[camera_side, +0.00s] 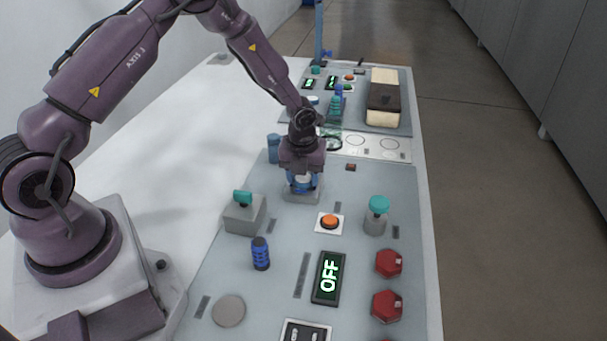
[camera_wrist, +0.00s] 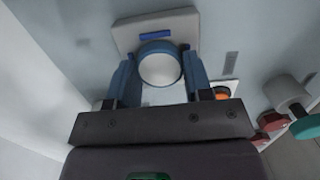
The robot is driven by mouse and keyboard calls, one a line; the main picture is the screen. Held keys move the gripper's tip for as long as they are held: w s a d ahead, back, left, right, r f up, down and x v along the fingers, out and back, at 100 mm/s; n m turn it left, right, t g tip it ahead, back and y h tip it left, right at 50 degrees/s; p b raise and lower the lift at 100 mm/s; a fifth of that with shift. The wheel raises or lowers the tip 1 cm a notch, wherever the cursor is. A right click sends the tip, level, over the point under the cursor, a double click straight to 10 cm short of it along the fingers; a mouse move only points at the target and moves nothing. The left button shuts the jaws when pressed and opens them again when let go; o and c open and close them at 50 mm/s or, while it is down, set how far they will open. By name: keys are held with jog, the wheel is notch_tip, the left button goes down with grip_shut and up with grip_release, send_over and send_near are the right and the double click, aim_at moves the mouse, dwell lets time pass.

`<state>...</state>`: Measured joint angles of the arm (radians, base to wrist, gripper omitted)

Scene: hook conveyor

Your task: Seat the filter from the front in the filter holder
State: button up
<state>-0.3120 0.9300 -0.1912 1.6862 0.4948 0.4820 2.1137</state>
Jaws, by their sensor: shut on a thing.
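My gripper (camera_side: 302,181) points down over the filter holder, a light grey block (camera_side: 316,194) on the panel. In the wrist view its two blue fingers (camera_wrist: 160,66) are shut on the filter (camera_wrist: 160,70), a round piece with a pale end face and a blue rim. The holder (camera_wrist: 125,37), with a dark blue bar on it, shows just beyond the filter. The filter overlaps the holder in this view; I cannot tell whether it is seated or only touching. In the side view my fingers mostly hide the filter.
An orange button (camera_side: 330,222) and a teal-topped knob (camera_side: 377,212) stand to the right. A grey box with a teal switch (camera_side: 243,212) and a dark blue ribbed cylinder (camera_side: 260,254) are at the left front. An OFF display (camera_side: 328,278) and red buttons (camera_side: 388,263) lie nearer the camera.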

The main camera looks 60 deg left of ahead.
aim_at(303, 179)
jog(key=o, duration=0.9)
jog(key=shift+o, duration=0.3)
jog(key=shift+w+d, duration=0.15)
jog(key=shift+d, duration=0.1)
jog(key=c, duration=0.3)
jog(key=shift+c, duration=0.2)
jog(key=o, duration=0.4)
jog(key=shift+r, duration=0.2)
jog(key=shift+a+r, duration=0.15)
jog(key=shift+r, duration=1.5)
jog(key=shift+a+r, duration=0.1)
jog(key=shift+r, duration=1.55)
